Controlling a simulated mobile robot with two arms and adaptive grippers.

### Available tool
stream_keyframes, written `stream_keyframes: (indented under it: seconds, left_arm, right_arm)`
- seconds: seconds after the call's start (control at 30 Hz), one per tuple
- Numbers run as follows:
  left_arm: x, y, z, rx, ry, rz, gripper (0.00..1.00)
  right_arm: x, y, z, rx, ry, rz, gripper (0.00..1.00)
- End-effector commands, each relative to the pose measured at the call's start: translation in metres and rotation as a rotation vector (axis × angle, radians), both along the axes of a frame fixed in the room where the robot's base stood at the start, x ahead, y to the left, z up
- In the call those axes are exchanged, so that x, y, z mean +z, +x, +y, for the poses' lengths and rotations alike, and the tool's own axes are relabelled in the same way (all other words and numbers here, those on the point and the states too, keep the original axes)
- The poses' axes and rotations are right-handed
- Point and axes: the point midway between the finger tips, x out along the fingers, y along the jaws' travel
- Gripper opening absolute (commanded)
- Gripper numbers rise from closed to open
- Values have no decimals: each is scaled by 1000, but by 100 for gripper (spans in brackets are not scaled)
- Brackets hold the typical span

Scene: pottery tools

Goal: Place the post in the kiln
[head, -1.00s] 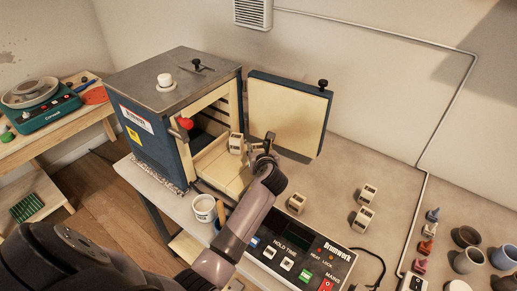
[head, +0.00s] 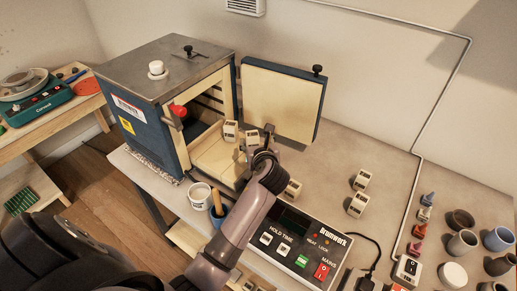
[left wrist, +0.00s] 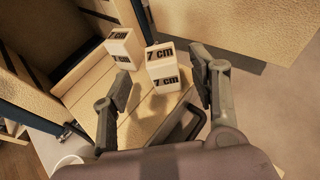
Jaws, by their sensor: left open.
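The kiln (head: 160,125) stands open, its door (head: 283,100) swung out to the right. One cream post marked 7 cm (head: 230,130) stands inside the kiln's mouth; it also shows in the left wrist view (left wrist: 121,46). A second 7 cm post (left wrist: 163,66) is near it, between and just beyond my left fingertips; in the head view this post (head: 252,138) is partly hidden by the gripper. My left gripper (left wrist: 160,88) is open around its near side, with gaps visible; I cannot tell if a finger touches. My right gripper is not in view.
More posts (head: 362,180) lie on the table right of the door. Small pots (head: 463,243) stand at the far right.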

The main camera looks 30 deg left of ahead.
Motion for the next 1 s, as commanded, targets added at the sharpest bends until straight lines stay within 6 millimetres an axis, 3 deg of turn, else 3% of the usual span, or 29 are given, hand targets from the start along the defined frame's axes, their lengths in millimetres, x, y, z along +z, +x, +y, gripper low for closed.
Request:
stream_keyframes:
  seconds: [0.1,0.33,1.0]
  left_arm:
    - [8,-18,-16,-1,-2,-2,55]
    - [21,-40,-34,0,-1,-1,55]
    - [24,-44,-37,1,0,0,55]
  right_arm:
    - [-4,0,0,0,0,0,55]
    - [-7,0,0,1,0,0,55]
    - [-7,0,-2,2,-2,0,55]
